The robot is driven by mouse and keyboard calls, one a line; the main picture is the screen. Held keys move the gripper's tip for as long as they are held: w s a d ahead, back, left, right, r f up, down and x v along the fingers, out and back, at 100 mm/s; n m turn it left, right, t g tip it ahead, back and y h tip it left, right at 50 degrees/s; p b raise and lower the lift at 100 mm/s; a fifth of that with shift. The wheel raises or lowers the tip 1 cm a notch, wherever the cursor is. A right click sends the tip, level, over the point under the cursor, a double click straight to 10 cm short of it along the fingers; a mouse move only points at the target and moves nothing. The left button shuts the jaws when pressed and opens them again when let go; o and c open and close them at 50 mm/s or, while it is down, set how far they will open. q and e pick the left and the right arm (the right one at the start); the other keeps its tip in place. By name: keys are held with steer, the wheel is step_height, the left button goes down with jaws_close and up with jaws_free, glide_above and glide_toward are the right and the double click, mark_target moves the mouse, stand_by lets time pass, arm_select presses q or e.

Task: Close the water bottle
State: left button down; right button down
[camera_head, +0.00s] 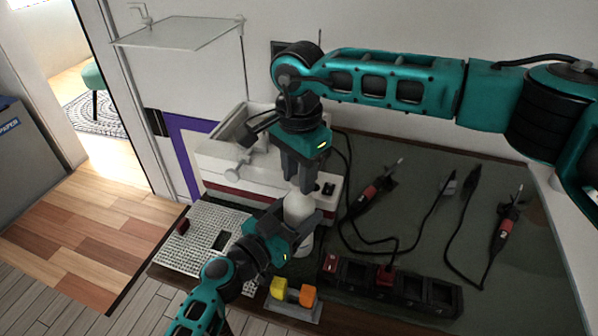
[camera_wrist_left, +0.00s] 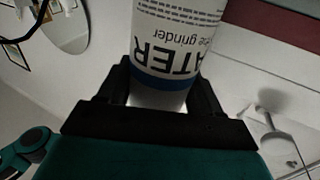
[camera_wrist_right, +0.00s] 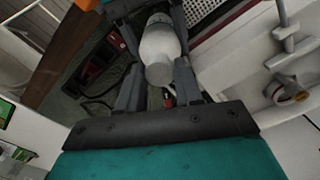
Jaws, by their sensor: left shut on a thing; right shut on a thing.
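The white water bottle (camera_head: 297,208) stands upright on the worktop. Its printed label and blue band show close up in the left wrist view (camera_wrist_left: 172,50). My left gripper (camera_head: 297,226) is shut around the bottle's body from the front. My right gripper (camera_head: 300,187) points down from above and is shut on the bottle's white top, the cap. In the right wrist view the rounded white top (camera_wrist_right: 158,70) sits between the fingers. The seam between cap and neck cannot be made out.
A perforated white plate (camera_head: 205,240) lies to the left, and a white machine (camera_head: 215,165) stands behind. A stand with yellow and orange blocks (camera_head: 292,293) is in front. Soldering irons (camera_head: 372,190), cables and a black tray (camera_head: 395,288) lie to the right on the green mat.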

steer(key=m, duration=0.5)
steer(key=shift+m, duration=0.4)
steer(key=m, duration=1.3)
steer(key=shift+m, duration=0.4)
steer(key=c, duration=0.7)
jaws_free()
steer(key=shift+o, duration=0.2)
step_height(320, 180, up, 12)
